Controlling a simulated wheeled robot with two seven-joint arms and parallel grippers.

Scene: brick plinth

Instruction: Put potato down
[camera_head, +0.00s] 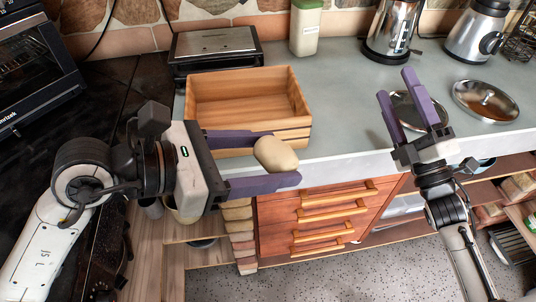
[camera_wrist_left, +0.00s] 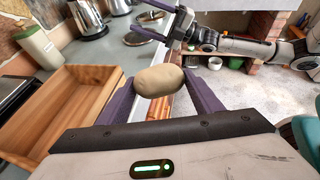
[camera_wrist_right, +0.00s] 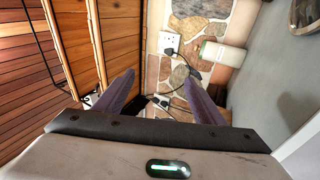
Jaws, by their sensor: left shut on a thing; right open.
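A tan potato (camera_head: 275,154) is between the purple fingers of my left gripper (camera_head: 268,160). The gripper is shut on it, at the front edge of the counter, just in front of the wooden crate (camera_head: 298,96). In the left wrist view the potato (camera_wrist_left: 159,81) sits between the fingertips (camera_wrist_left: 160,88), with the crate to its left. My right gripper (camera_head: 408,100) is open and empty over the right part of the counter. The right wrist view shows its two fingers (camera_wrist_right: 155,95) apart with nothing between them.
The grey counter (camera_head: 345,110) has clear room right of the crate. A black grill (camera_head: 215,45), a green-lidded canister (camera_head: 305,30) and a kettle (camera_head: 390,30) stand behind. A glass lid (camera_head: 485,101) lies at right. Drawers (camera_head: 330,218) are below the counter edge.

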